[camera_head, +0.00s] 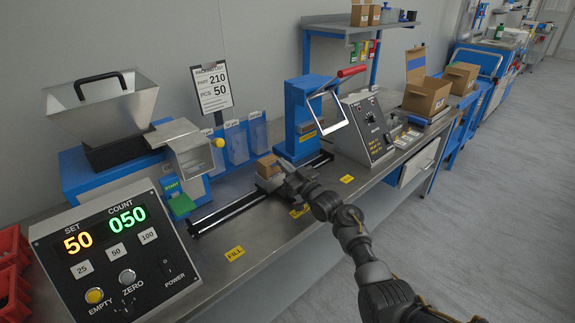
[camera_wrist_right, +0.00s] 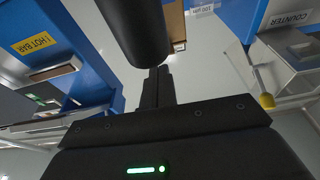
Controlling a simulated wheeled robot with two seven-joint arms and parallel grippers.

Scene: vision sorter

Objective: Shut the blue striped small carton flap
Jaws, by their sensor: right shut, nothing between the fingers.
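The small carton (camera_head: 266,164) is brown cardboard and sits on the dark rail on the bench, in the middle of the head view. A bit of blue shows at its right side; its flap is too small to make out clearly. My right gripper (camera_head: 282,176) is right beside the carton, at its near right side, and covers part of it. I cannot tell whether they touch. In the right wrist view its fingers (camera_wrist_right: 158,86) are shut with nothing between them. A brown strip (camera_wrist_right: 175,24), probably the carton, shows there behind a dark cylinder. My left gripper is not in view.
A blue press with a hot bar label (camera_wrist_right: 35,42) stands behind the rail (camera_head: 225,211). The counter panel (camera_head: 118,252) and metal hopper (camera_head: 105,105) are at the left. A grey control box (camera_head: 365,130) and open cartons (camera_head: 427,95) are at the right. The front bench edge is clear.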

